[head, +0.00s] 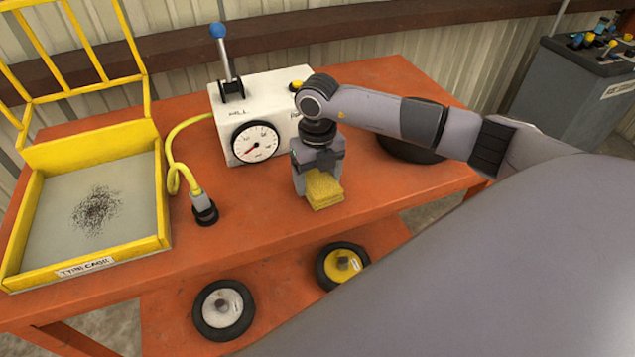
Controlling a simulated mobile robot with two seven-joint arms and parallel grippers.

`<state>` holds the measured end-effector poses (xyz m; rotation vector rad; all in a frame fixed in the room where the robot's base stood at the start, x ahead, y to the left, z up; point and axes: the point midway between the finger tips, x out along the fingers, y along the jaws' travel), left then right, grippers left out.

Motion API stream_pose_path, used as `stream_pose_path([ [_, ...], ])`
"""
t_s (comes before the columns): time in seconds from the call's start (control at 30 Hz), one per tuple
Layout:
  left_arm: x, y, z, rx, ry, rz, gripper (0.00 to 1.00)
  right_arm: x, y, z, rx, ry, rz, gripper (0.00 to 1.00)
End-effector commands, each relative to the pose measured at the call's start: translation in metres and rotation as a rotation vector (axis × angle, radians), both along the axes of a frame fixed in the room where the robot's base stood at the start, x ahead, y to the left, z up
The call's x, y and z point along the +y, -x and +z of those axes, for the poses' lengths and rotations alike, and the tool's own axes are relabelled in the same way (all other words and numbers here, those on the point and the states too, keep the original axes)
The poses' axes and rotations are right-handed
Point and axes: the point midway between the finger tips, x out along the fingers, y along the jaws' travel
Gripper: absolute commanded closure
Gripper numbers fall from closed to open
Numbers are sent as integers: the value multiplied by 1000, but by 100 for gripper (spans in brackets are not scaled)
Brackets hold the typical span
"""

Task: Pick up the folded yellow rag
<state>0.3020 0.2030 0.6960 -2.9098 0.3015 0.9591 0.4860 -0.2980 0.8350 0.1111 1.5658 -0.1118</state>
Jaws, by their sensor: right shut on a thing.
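The folded yellow rag (325,192) is on or just above the orange table, in front of the white gauge box. My right gripper (318,176) reaches down from above and is shut on the rag, with the rag's front part showing below the jaws. I cannot tell whether the rag still touches the table top. The rag's back part is hidden by the gripper. My left gripper is not in view.
The orange table (250,211) holds a white box (222,126) with a dial and a blue-knobbed lever, a yellow hose (173,160) with a black end, and a yellow tyre cage (163,200). Two wheels (223,310) lie on the lower shelf. A grey cabinet (565,90) stands right.

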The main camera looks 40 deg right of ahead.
Motion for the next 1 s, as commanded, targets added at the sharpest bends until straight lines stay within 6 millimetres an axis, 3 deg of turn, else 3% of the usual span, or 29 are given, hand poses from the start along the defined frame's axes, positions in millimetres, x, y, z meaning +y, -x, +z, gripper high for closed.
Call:
stream_pose_path([
  [0.27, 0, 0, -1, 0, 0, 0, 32, 0, 1, 2, 2, 0, 1, 57],
  [0.47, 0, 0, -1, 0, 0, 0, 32, 0, 0, 25, -2, -2, 1, 57],
  [0.57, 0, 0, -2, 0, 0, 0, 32, 0, -1, 46, -4, -1, 0, 57],
  [0.87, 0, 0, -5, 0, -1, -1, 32, 0, -1, 135, -6, -1, 0, 57],
  [0.9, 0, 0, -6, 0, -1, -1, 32, 0, 0, 146, -5, -1, 1, 64],
  [1.0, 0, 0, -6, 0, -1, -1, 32, 1, 0, 168, -3, -1, 1, 64],
])
